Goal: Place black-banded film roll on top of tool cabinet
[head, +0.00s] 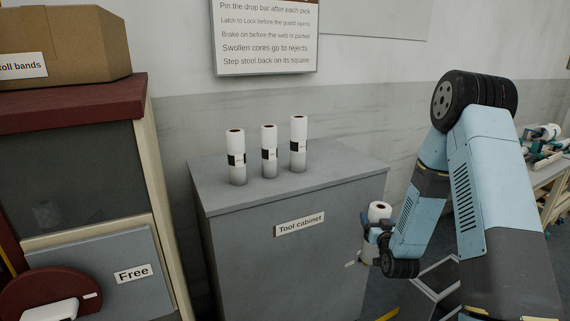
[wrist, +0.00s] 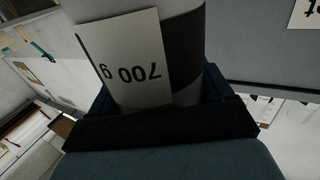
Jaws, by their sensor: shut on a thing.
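The grey tool cabinet (head: 230,197) stands in the middle of the head view, its label on the front. Three white film rolls with black bands stand upright on its top: a left one (head: 236,170), a middle one (head: 269,135) and a right one (head: 298,127). My gripper (head: 372,240) is shut on another white roll (head: 379,211), beside the cabinet's right side and below its top. In the wrist view the held roll (wrist: 190,25) fills the jaws and shows a "700 g" label and a dark band. Its lower part is hidden by the gripper.
The cabinet top has free room right of the rolls (head: 345,163). A wooden cabinet with a cardboard box (head: 70,45) and a "Free" panel (head: 110,275) stands at left. A cluttered bench (head: 545,165) is at right. A notice board (head: 266,40) hangs behind.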

